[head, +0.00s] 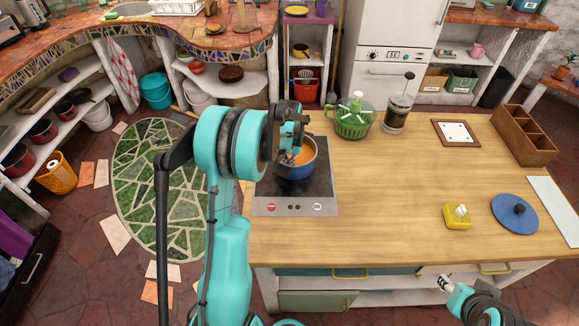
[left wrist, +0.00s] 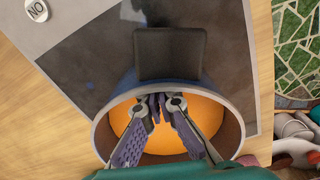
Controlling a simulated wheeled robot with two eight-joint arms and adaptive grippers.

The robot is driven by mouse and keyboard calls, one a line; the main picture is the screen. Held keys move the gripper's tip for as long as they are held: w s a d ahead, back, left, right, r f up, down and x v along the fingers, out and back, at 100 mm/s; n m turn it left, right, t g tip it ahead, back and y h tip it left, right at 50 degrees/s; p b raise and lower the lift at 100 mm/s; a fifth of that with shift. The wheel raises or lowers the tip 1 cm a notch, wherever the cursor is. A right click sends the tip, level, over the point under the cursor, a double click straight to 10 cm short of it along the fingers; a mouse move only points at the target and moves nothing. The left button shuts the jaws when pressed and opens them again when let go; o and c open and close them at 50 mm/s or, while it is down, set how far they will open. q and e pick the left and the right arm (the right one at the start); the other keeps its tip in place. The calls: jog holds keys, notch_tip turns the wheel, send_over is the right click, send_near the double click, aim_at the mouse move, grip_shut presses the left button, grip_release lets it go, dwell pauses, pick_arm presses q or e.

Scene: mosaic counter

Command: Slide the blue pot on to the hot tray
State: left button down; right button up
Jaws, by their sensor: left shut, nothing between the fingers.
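In the left wrist view the pot's rim (left wrist: 232,118) overlaps the tray's dark surface (left wrist: 85,60). The pot hides part of the tray's edge, so I cannot tell whether its whole base is on it. My left gripper (left wrist: 158,101) is shut and empty, its fingers showing over the pot's opening. My right gripper (head: 445,283) is low by the counter's front edge, too small to read.
A green colander (head: 352,124) and a glass press (head: 397,112) stand behind the pot to the right. A yellow box (head: 457,218), a blue lid (head: 514,213) and a wooden organiser (head: 524,138) are on the right. The middle of the wooden counter (head: 390,190) is clear.

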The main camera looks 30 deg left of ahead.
pick_arm(q)
notch_tip(320, 180, up, 12)
dwell(0.5)
jog(key=shift+s, duration=0.1)
